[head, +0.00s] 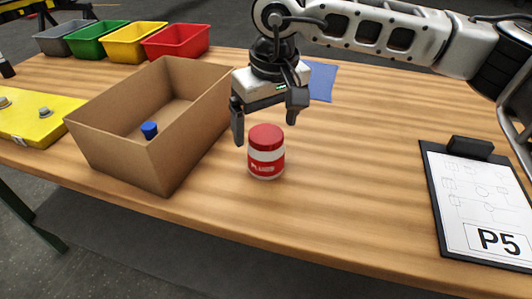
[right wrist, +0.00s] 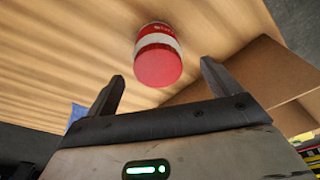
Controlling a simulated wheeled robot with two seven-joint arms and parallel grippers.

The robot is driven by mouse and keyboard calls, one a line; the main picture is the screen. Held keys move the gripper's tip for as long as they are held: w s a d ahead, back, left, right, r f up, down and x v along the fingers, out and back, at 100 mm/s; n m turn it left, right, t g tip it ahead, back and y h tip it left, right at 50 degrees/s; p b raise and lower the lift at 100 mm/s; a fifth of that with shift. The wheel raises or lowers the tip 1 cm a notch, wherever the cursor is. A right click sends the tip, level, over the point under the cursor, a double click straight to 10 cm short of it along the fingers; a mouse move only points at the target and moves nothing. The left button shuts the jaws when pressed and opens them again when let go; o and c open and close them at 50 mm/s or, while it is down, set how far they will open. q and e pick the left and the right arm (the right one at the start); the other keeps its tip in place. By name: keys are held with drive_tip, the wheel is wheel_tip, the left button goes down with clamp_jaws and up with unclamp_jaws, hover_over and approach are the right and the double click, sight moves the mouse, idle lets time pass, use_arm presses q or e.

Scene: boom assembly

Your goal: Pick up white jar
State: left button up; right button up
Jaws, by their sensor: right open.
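The jar (head: 266,153) stands upright on the wooden table, just right of the cardboard box. It has a red lid, a white band and a red label, so it looks red and white rather than all white. My right gripper (head: 265,128) points down at it, open, with its fingers apart around the level of the lid. In the right wrist view the jar (right wrist: 158,55) lies just beyond the gap between the open fingertips (right wrist: 163,72). No finger clearly touches it. My left gripper is out of view.
An open cardboard box (head: 117,160) with a blue piece (head: 149,130) inside stands close left of the jar. A clipboard marked P5 (head: 470,243) lies at right. Coloured bins, including a red one (head: 176,41), line the back left. Table between jar and clipboard is clear.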

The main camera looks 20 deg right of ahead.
sight(266, 134)
drive_tip(key=f, duration=0.2)
drive_tip(key=w+f+p, duration=0.1)
drive_tip(key=f, duration=0.2)
drive_tip(key=c, duration=1.1)
